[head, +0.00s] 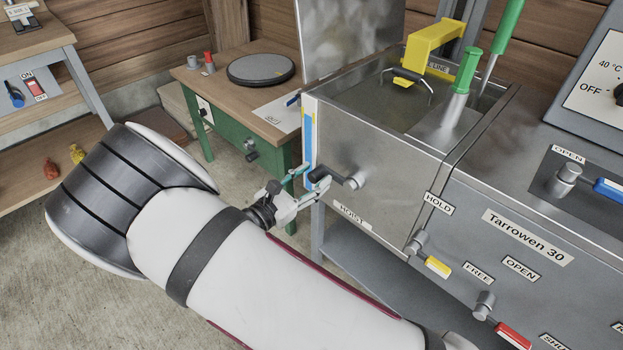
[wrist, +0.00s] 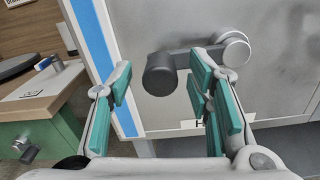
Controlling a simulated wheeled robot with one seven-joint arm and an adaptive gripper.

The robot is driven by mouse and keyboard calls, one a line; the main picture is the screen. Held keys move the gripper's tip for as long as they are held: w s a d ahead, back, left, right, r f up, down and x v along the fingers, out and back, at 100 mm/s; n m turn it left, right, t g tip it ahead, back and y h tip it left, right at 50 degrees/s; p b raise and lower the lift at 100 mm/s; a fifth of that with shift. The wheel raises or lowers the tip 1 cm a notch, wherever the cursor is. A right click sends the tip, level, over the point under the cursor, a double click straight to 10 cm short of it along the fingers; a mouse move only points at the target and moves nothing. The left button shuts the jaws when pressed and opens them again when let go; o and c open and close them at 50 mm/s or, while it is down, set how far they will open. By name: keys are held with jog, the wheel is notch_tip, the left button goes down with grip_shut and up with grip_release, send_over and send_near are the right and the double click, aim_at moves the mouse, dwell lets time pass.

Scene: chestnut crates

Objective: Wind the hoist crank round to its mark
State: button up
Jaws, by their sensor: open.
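The hoist crank (head: 338,180) is a grey arm with a dark knob, on the front of the steel tank above the HOIST label (head: 352,216). In the wrist view the crank's dark knob (wrist: 160,75) points left, and its arm runs right to a round pale hub (wrist: 234,48). My gripper (head: 307,182) is open at the crank. In the wrist view its teal-padded fingers (wrist: 160,80) stand on either side of the knob, with gaps visible. I cannot tell whether the knob is fully between the pads. No mark for the crank can be made out clearly.
The HOLD/FREE lever with a yellow grip (head: 437,267) is to the right. A green-legged table (head: 185,76) with a black disc (head: 261,69) stands behind left.

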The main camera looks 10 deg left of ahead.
jog(key=shift+w+d, duration=0.1)
grip_shut()
jog(key=shift+f, duration=0.1)
dwell(0.3)
